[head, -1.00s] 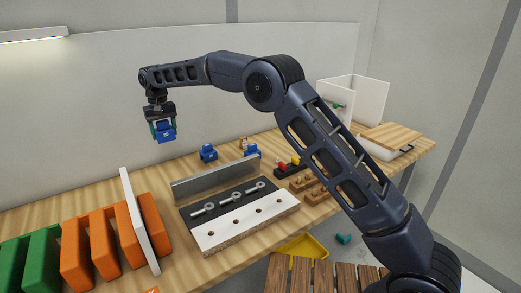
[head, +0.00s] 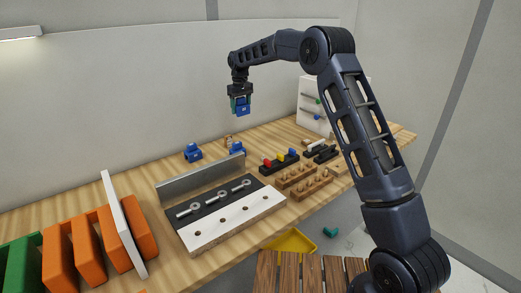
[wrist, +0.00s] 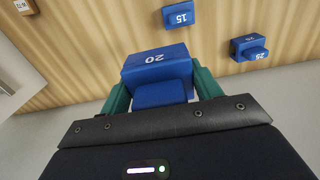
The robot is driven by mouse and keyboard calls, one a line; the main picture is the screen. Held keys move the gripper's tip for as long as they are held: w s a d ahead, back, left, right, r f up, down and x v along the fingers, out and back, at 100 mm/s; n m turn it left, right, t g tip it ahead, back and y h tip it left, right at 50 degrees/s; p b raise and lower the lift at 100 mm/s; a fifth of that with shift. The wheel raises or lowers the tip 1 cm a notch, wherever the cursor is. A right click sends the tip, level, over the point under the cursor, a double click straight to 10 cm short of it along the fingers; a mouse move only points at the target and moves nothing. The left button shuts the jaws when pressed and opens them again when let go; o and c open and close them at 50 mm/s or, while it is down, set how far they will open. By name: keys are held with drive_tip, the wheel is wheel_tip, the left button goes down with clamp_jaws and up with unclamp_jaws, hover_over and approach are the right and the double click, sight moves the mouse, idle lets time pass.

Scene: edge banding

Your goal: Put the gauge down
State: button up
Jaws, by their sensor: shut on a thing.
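A blue gauge marked 20 (wrist: 157,70) is held between the green fingers of my gripper (wrist: 160,88) in the wrist view. In the head view the gauge (head: 242,110) hangs in my gripper (head: 240,102) in the air, above the back of the workbench (head: 160,163). Two other blue gauges stand on the bench below: one at the left (head: 193,152) and one at the right (head: 237,148). In the wrist view these are a gauge marked 15 (wrist: 178,15) and one marked 25 (wrist: 249,47).
A fixture with a metal fence (head: 200,178) and a white drilled board (head: 238,216) lies at the bench's front. Orange (head: 87,245) and green racks stand left. Bare bench lies near the gauges.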

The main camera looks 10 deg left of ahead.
drive_tip(key=w+d, duration=0.4)
drive_tip(key=d, duration=0.5)
drive_tip(key=f, duration=2)
drive_tip(key=shift+a, duration=0.2)
drive_tip(key=shift+f, duration=0.1)
drive_tip(key=o, duration=1)
drive_tip(key=shift+o, duration=0.2)
wheel_tip(320, 180, up, 12)
drive_tip(key=shift+r, duration=0.2)
